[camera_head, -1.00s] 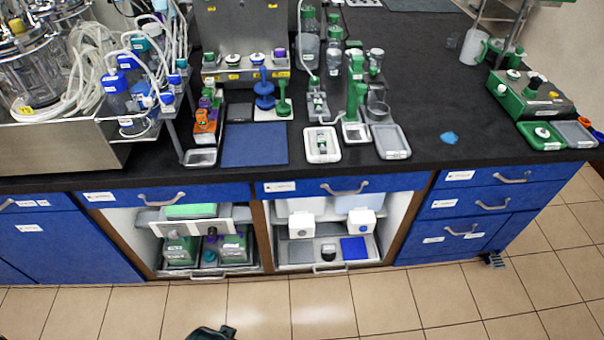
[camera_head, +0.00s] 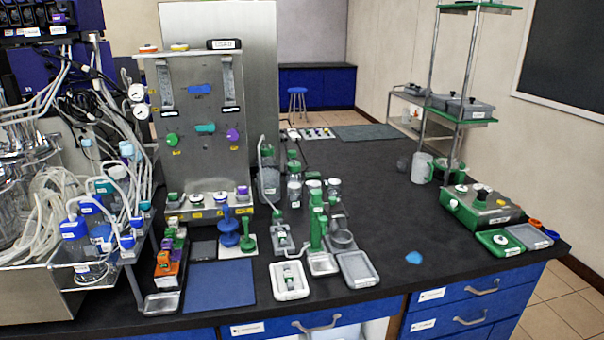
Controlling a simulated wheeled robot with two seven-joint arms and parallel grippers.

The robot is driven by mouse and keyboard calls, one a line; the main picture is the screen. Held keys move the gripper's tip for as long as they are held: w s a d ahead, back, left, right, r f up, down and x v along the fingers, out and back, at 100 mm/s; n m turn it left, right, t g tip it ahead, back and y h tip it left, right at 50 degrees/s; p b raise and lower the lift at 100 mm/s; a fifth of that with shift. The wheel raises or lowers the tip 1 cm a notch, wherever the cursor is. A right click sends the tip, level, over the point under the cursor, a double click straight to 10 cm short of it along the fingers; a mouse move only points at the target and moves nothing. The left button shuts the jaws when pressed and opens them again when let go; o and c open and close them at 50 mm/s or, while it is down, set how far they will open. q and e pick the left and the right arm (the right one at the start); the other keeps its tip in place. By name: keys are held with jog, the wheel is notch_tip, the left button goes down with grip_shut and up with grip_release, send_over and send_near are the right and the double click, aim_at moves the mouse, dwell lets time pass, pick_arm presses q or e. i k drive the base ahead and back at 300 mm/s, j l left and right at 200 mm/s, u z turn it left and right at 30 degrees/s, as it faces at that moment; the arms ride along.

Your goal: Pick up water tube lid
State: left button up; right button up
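I cannot tell for certain which piece is the water tube lid. A small white tray (camera_head: 291,293) near the front edge of the black bench holds a small pale and green piece. A green tray (camera_head: 500,243) at the right holds a white round piece. Several clear bottles stand mid-bench, among them a bottle with a tube rising from it (camera_head: 269,185). A tall green stand (camera_head: 317,222) is in front of them. Neither of my grippers shows in the head view.
A steel panel (camera_head: 200,130) with coloured knobs stands at the back left. Bioreactor glassware and loose tubing (camera_head: 70,200) crowd the left. A green and steel box (camera_head: 482,207) stands at the right. The bench (camera_head: 385,240) around the blue patch (camera_head: 413,258) is largely clear.

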aim_at(74, 228)
jog(key=u, duration=1.3)
